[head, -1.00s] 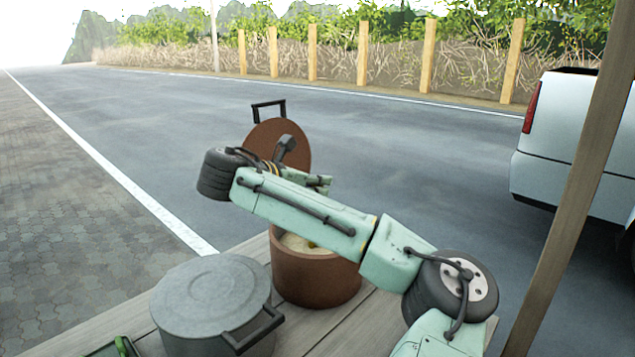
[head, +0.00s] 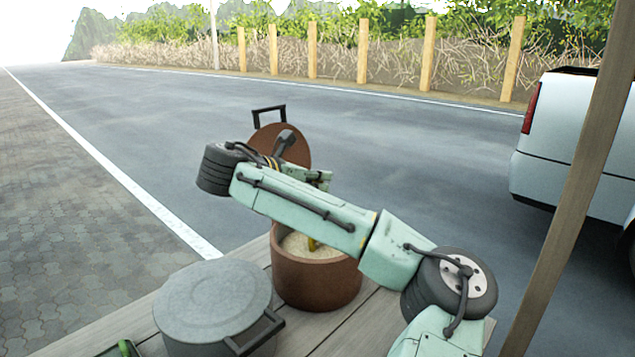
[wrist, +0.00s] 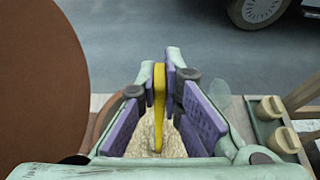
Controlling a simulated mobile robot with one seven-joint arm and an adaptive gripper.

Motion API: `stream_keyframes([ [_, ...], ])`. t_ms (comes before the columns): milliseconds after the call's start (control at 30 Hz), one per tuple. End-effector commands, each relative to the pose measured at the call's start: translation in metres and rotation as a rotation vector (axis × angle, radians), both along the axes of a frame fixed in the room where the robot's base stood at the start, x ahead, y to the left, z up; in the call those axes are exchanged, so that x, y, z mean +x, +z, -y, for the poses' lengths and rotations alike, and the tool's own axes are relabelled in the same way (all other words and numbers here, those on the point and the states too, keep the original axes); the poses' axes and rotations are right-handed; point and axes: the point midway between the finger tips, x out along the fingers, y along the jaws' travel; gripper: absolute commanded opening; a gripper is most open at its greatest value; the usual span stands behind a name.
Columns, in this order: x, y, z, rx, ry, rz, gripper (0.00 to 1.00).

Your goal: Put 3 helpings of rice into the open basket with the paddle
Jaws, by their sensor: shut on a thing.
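A yellow paddle (wrist: 159,100) stands upright between the purple pads of my gripper (wrist: 161,78), which is shut on its upper part. Its lower end reaches down to the rice (wrist: 143,138) in the wrist view. In the head view, the paddle (head: 313,243) shows as a short yellow piece at the rice in a round brown pot (head: 315,285). My arm hides most of the paddle and the far part of the pot in that view. I cannot tell how deep the paddle sits in the rice. I cannot make out the open basket in either view.
The brown lid (head: 266,137) stands raised behind the pot and fills the left of the wrist view (wrist: 40,80). A grey lidded pot (head: 213,300) stands close at the left. A dark tray edge with something green (head: 125,348) shows at bottom left. Beige containers (wrist: 270,107) are at the wrist view's right.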

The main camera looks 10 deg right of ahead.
Motion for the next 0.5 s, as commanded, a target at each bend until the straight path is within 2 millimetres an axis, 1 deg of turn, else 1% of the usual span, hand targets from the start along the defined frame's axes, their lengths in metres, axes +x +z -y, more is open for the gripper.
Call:
stream_keyframes([
  [33, 0.0, 0.011, 0.0, 0.001, 0.0, 0.001, 0.0],
  [500, 0.0, 0.057, 0.0, 0.0, -0.001, 0.0, 0.0],
])
